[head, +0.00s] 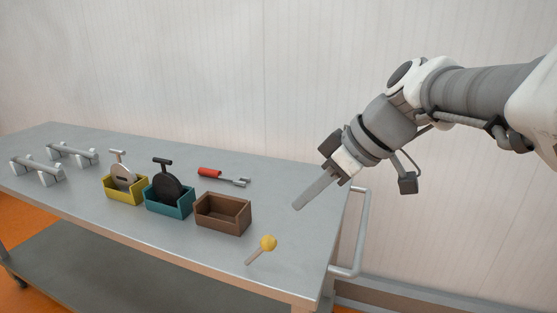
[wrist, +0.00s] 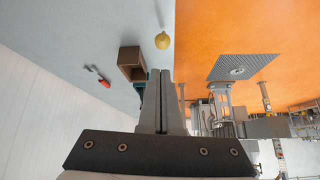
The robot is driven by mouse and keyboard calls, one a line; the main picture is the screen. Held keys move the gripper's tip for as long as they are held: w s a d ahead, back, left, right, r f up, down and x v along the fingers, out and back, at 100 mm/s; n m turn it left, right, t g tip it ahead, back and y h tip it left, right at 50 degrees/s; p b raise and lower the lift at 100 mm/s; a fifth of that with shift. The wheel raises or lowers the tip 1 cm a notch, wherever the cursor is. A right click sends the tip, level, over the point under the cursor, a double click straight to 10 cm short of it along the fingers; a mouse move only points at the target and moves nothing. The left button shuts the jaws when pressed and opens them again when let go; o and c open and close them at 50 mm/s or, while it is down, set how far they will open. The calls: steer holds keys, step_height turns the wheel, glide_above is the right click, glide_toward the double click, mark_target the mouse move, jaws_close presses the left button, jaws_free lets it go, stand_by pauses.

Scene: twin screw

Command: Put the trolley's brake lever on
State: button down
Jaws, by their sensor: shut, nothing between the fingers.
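The trolley (head: 95,195) is a grey metal table with a lower shelf. The brake lever (head: 268,243) is a short grey stick with a yellow ball knob, near the trolley's front right part. The stick slants up and right to the knob in the head view. The knob also shows in the wrist view (wrist: 162,41), just beyond my fingertips. My gripper (head: 297,206) is shut and empty, above the trolley's right end, up and right of the knob and apart from it. The shut fingers show in the wrist view (wrist: 160,74). How the lever is fixed cannot be told.
A brown empty box (head: 222,222), a teal box (head: 168,209) and a yellow box (head: 124,198) stand left of the lever; the last two hold dark and light handled discs. A red-handled tool (head: 210,172) lies behind. A push handle (head: 362,235) is at the right end.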

steer(key=p+v, duration=0.1)
steer(key=v, duration=0.4)
steer(key=shift+r, duration=0.4)
steer(key=s+d+f+m+t+h, duration=0.1)
steer(key=s+d+f+m+h, duration=0.2)
steer(key=s+f+m, duration=0.3)
steer(key=s+d+f+m+t+h, duration=0.1)
steer(key=s+d+f+m+h, duration=0.1)
steer(key=s+f+m+h, duration=0.35)
step_height(320, 180, up, 16)
steer(key=y+p, duration=0.2)
steer(key=p, duration=1.5)
steer(key=shift+s+d+r, duration=0.15)
steer(key=shift+s+r, duration=0.05)
steer(key=shift+s, duration=0.15)
